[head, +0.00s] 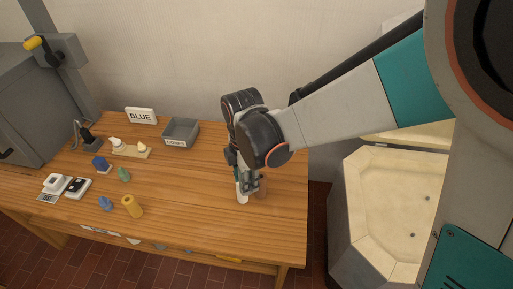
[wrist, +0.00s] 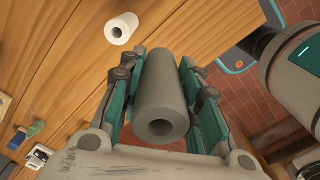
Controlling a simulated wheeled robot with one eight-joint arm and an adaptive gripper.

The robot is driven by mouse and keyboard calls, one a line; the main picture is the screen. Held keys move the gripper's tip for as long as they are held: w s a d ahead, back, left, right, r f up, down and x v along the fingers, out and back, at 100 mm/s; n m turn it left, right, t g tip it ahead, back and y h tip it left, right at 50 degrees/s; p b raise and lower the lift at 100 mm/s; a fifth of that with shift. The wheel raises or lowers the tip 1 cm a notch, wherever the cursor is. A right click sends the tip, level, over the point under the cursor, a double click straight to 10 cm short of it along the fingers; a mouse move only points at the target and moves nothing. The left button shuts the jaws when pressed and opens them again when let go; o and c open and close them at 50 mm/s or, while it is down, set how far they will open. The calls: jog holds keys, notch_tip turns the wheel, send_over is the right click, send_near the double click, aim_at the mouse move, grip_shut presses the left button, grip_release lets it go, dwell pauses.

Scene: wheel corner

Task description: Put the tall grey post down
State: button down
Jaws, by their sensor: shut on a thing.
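The tall grey post (wrist: 161,100) is a plain grey cylinder with a round hole in its end. In the wrist view it lies between the two teal fingers of my gripper (wrist: 162,98), which is shut on it. In the head view my gripper (head: 249,184) points down over the right part of the wooden table (head: 200,235). There the post is hidden or too unclear to make out, so I cannot tell whether it touches the tabletop.
A white hollow cylinder (wrist: 121,27) stands on the table close to my gripper. A yellow cylinder (head: 132,206), blue piece (head: 105,203) and green piece (head: 123,174) stand further left. A grey bin (head: 181,131) is behind. The table's right edge is near; its front right is clear.

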notch_tip(320, 180, down, 16)
jog(key=b, duration=0.5)
jog(key=shift+w+r, duration=0.1)
jog(key=shift+r, duration=0.05)
jog(key=c, duration=1.4)
grip_release()
jog(key=shift+c, duration=0.2)
notch_tip(320, 180, up, 12)
jog(key=p, duration=0.4)
jog(key=shift+p, duration=0.4)
